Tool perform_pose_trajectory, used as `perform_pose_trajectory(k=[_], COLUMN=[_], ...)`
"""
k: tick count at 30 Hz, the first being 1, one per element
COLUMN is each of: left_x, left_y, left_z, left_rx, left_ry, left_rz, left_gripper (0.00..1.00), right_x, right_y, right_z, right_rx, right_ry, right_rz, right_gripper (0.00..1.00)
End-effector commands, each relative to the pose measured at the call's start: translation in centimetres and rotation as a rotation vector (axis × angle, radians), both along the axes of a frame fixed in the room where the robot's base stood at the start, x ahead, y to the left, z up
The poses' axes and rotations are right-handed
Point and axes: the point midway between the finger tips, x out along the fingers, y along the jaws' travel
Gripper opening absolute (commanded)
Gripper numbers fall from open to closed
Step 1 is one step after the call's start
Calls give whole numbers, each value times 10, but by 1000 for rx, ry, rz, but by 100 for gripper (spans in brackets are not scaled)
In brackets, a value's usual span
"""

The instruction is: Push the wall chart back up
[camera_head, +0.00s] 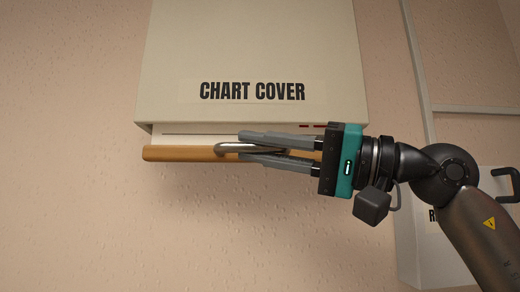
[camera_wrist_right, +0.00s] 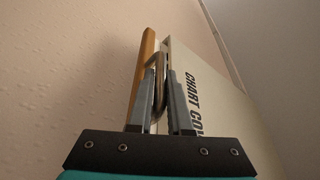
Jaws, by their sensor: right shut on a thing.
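The chart cover (camera_head: 250,60) is a cream box on the wall, labelled "CHART COVER"; its label also shows sideways in the right wrist view (camera_wrist_right: 192,100). Just under its lower edge is the wall chart's wooden rod (camera_head: 180,153) with a metal handle (camera_head: 232,147). A thin pale strip of the chart (camera_head: 190,138) shows between rod and cover. My right gripper (camera_head: 240,147) comes in from the right and is shut on the metal handle. In the right wrist view the handle (camera_wrist_right: 160,85) sits between the fingers, beside the rod (camera_wrist_right: 143,65). My left gripper is not in view.
A pale box (camera_head: 415,240) with a partly hidden label is on the wall at lower right, behind my right arm. A pale frame edge (camera_head: 418,60) runs up the wall at right. The wall left of and below the rod is clear.

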Motion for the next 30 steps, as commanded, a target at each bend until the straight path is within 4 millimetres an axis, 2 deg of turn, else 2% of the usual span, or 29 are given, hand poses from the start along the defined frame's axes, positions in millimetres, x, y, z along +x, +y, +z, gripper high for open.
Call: perform_pose_trajectory(k=[4,5,12,19,23,26,30], left_x=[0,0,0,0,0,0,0], left_y=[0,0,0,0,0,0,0], left_z=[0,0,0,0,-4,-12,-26], left_rx=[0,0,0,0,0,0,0], left_ry=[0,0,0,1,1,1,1], left_rz=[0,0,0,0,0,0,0], left_gripper=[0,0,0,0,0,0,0], right_x=[0,0,0,0,-1,-6,-16], right_y=[-1,-1,0,0,-7,-21,-51], right_z=[1,1,0,-1,-3,-8,-16], right_rx=[3,3,2,1,1,0,2], right_ry=[-2,-2,0,0,0,0,-1], right_rz=[-3,-2,-1,-1,-2,-5,-6], right_gripper=[0,21,47,47,47,47,47])
